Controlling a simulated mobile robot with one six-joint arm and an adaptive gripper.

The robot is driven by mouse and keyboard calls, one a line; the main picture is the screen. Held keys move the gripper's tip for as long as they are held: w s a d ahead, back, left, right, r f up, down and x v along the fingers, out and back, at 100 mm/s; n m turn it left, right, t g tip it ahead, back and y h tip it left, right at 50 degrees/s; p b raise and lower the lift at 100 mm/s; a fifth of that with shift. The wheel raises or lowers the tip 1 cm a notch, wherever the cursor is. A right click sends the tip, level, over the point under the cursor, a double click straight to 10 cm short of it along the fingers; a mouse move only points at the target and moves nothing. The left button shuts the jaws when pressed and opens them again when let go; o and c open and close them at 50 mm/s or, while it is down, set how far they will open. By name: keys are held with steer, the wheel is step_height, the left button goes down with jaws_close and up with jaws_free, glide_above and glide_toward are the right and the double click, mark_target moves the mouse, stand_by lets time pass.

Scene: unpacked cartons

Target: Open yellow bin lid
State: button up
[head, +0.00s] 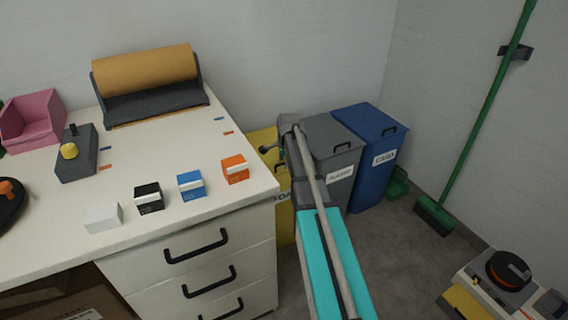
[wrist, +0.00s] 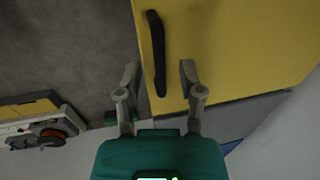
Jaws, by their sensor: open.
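The yellow bin (head: 284,225) stands at the right end of the desk, beside a grey bin, partly hidden behind my arm. Its yellow lid (wrist: 235,45) fills the upper right of the wrist view and carries a dark bar handle (wrist: 155,40). My gripper (wrist: 158,68) is open, with one finger on each side of the handle's lower part in that view. I see no finger closed on the handle, and cannot tell how deep the fingertips reach around it. In the head view, my arm hides most of the lid, so its angle is unclear.
A grey bin (head: 335,135) and a blue bin (head: 370,130) stand right of the yellow bin. The white desk (head: 150,165) with drawers lies close on the left. A green broom (head: 475,130) leans at the right wall. Grey floor (head: 395,250) is free in front.

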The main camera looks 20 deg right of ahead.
jaws_close()
stand_by(0.3)
stand_by(0.3)
